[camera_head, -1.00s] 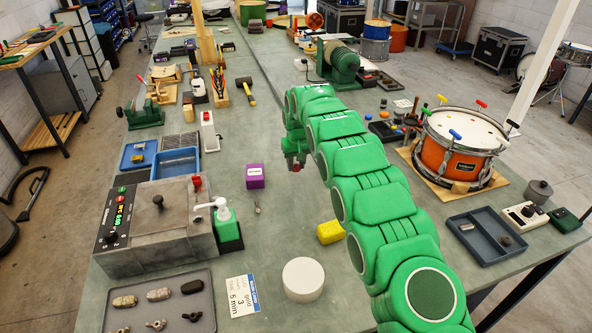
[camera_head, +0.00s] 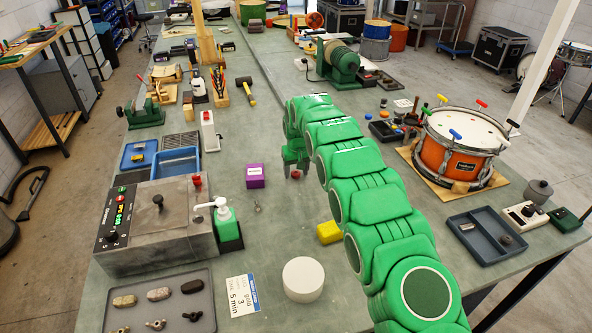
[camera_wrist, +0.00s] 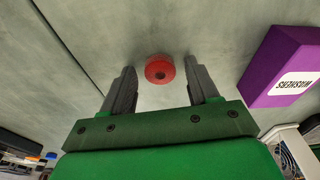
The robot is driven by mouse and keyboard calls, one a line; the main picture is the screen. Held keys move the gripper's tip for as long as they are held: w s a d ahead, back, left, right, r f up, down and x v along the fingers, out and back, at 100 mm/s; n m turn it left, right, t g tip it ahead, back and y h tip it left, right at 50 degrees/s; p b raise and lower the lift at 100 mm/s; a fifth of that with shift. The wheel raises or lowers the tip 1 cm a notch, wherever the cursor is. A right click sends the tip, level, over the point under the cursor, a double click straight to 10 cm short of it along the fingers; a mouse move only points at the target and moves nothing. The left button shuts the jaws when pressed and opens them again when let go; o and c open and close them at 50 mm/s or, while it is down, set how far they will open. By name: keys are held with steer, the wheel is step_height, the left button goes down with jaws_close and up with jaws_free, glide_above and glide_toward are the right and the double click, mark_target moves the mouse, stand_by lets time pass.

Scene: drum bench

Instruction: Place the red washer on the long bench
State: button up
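My gripper (camera_wrist: 161,75) is open, with one dark finger on each side of the washer and a visible gap to both. The washer appears to lie on the bench (camera_head: 285,235), apart from the fingers.
A yellow block (camera_head: 330,232) and a white round disc (camera_head: 303,279) lie nearer on the bench. An orange drum (camera_head: 462,145) stands at right. The bench around my gripper is mostly clear.

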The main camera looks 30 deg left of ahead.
steer(key=shift+r, duration=0.15)
step_height(320, 180, up, 12)
steer(key=s+d, duration=0.1)
steer(key=shift+s+d, duration=0.15)
stand_by(0.5)
